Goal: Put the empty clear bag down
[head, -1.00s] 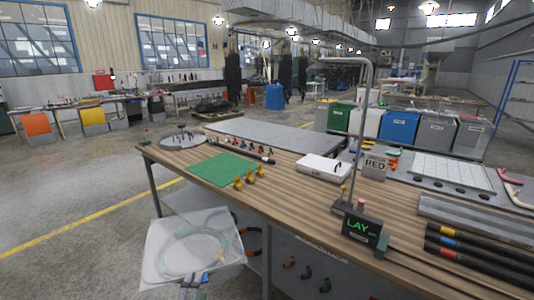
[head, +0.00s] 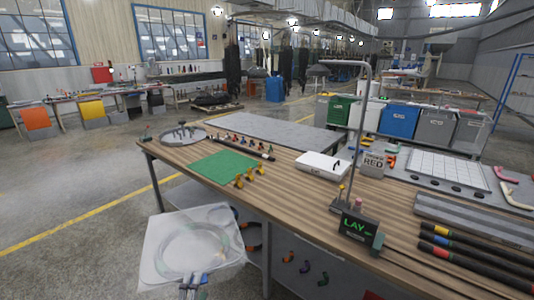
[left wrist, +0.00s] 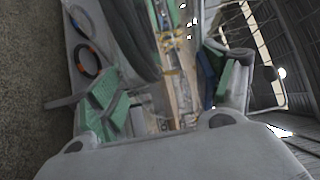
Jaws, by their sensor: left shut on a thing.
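The clear bag (head: 160,232) is a crumpled, see-through sheet in front of the workbench's left side, above the floor. A pale coiled ring (head: 188,226) shows in or through it; I cannot tell which. My left gripper (head: 195,277) is at the bag's lower edge, shut on it. In the left wrist view the green-padded fingers of my left gripper (left wrist: 168,95) stand apart, with a grey curved band (left wrist: 138,40) beyond them; the bag's thin film is hard to make out there. My right gripper is not in view.
The wooden workbench (head: 300,205) holds a green mat (head: 224,167), yellow fittings (head: 248,178), a white box (head: 322,165), a lamp post (head: 357,130), a "LAY" display (head: 358,227) and black hoses (head: 470,262). Bare floor lies to the left.

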